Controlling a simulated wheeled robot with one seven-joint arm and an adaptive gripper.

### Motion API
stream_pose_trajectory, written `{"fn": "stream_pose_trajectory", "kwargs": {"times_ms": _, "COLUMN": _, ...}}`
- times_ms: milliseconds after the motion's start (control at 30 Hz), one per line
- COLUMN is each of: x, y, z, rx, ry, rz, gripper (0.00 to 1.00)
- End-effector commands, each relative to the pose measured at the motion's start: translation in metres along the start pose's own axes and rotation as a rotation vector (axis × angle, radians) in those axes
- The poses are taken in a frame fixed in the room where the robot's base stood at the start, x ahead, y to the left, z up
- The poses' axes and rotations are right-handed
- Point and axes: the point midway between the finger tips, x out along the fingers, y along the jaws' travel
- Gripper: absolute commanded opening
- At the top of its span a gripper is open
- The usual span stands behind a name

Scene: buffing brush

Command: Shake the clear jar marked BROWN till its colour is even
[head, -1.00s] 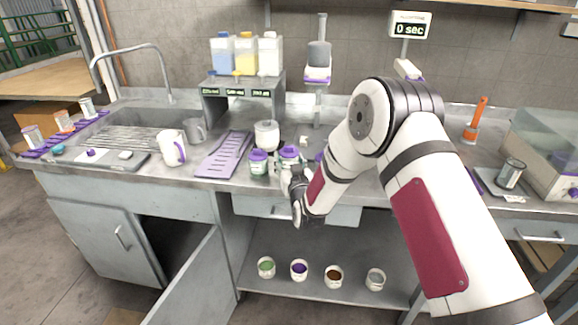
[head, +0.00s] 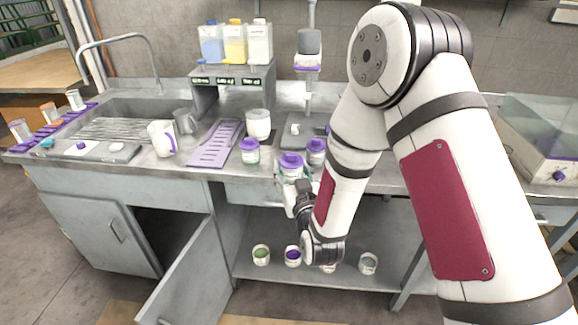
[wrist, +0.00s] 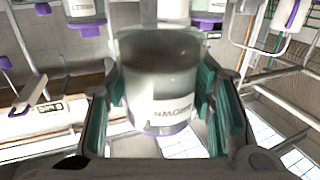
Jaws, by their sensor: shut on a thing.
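The clear jar marked BROWN (wrist: 160,85) fills the middle of the wrist view, upside down in the picture, with its label and purple lid edge low. Its contents are uneven: a dark brown band lies at the jar's bottom end, paler grey toward the lid. In the head view the jar (head: 291,167) is upright, purple lid up, at the bench's front edge. My gripper (wrist: 163,105) is shut around its sides with teal fingers; in the head view my gripper (head: 290,180) is partly hidden by my arm.
Two purple-lidded jars, one left (head: 250,152) and one right (head: 316,151), stand close by the held jar. A white container (head: 258,124) and a purple slotted rack (head: 216,143) are behind and left. Open cups (head: 292,256) sit on the low shelf.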

Motion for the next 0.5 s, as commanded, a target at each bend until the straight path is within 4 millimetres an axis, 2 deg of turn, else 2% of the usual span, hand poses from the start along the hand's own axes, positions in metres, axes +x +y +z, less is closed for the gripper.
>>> {"fn": "stream_pose_trajectory", "kwargs": {"times_ms": 33, "x": -0.002, "y": 0.000, "z": -0.009, "rx": 0.000, "ry": 0.003, "rz": 0.000, "gripper": 0.15}}
{"fn": "stream_pose_trajectory", "kwargs": {"times_ms": 500, "x": -0.002, "y": 0.000, "z": -0.050, "rx": 0.000, "ry": 0.003, "rz": 0.001, "gripper": 0.15}}
